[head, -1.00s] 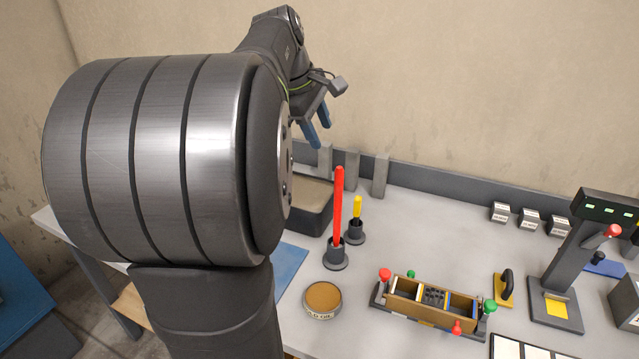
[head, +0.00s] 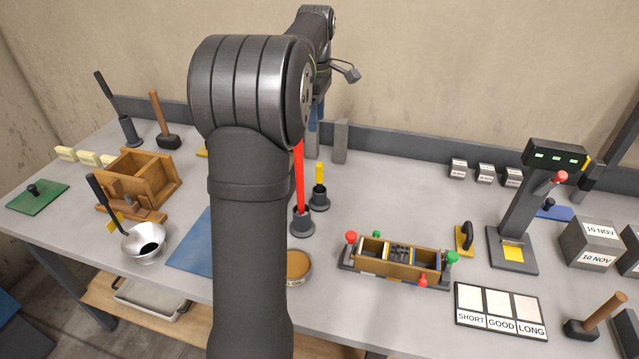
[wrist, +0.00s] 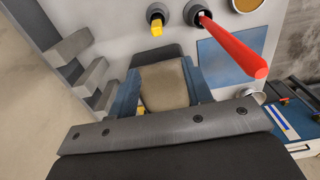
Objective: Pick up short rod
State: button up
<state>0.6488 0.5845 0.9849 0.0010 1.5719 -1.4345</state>
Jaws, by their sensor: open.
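The short yellow rod (head: 320,173) stands upright in a dark round holder (head: 320,197), just right of and behind a longer red rod (head: 299,178) in its own holder. In the wrist view the yellow rod (wrist: 156,27) is near the top, seen almost end-on, and the red rod (wrist: 235,48) slants at upper right. In the head view my arm hides much of the gripper.
Grey upright blocks (head: 341,141) stand along the back edge. A round tin (head: 298,265), a wooden mould (head: 400,257) with coloured knobs and a blue mat (head: 188,245) lie in front. A tester stand (head: 515,215) is at right. Bench between mould and back edge is clear.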

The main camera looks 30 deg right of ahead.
aim_at(320, 164)
notch_tip(320, 164, down, 11)
jog(key=shift+f, duration=0.2)
jog(key=shift+s+d+f, duration=0.1)
jog(key=shift+d+f, duration=0.1)
jog(key=shift+f, duration=1.15)
jog(key=shift+d+f, duration=0.2)
jog(key=shift+f, duration=1.15)
grip_shut()
